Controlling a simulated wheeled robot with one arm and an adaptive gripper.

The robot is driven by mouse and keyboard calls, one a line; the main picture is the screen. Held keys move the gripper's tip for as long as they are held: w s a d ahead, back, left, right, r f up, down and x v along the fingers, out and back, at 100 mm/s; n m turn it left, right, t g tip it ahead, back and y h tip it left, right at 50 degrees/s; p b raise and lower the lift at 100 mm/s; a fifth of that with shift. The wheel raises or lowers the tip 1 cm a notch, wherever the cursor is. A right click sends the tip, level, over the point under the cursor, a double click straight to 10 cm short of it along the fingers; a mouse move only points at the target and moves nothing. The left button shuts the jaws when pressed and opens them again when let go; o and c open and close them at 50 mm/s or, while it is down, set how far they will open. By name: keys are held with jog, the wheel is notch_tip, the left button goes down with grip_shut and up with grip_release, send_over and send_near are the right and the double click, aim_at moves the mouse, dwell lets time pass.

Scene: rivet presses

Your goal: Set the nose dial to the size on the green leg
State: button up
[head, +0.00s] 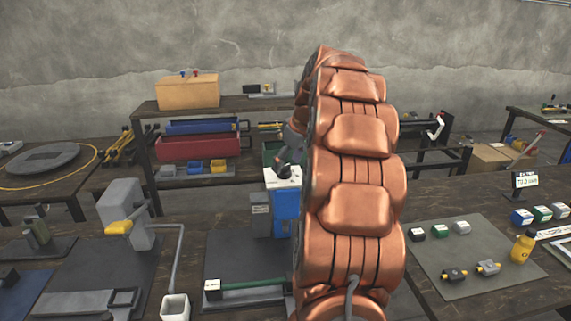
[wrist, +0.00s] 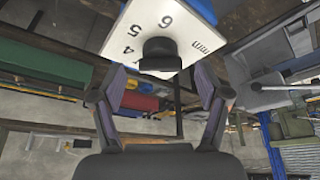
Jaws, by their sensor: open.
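My gripper (wrist: 160,82) is open in the wrist view, its two fingers apart on either side of the black dial knob (wrist: 160,54) and just short of it; I see no contact. The knob sits on a white dial plate (wrist: 133,32) marked 4, 5, 6 and mm, seen tilted and upside down. No pointer on the knob can be made out. In the head view the white plate (head: 281,178) tops a blue press (head: 285,208), partly hidden by my copper arm. A green leg (head: 252,283) lies low in front, with a white tag (head: 212,287) too small to read.
Behind, a shelf carries a red bin (head: 198,147) and a cardboard box (head: 188,92).

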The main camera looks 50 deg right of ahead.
jog(key=shift+x, duration=0.9)
jog(key=shift+c, duration=0.2)
jog(key=c, duration=1.1)
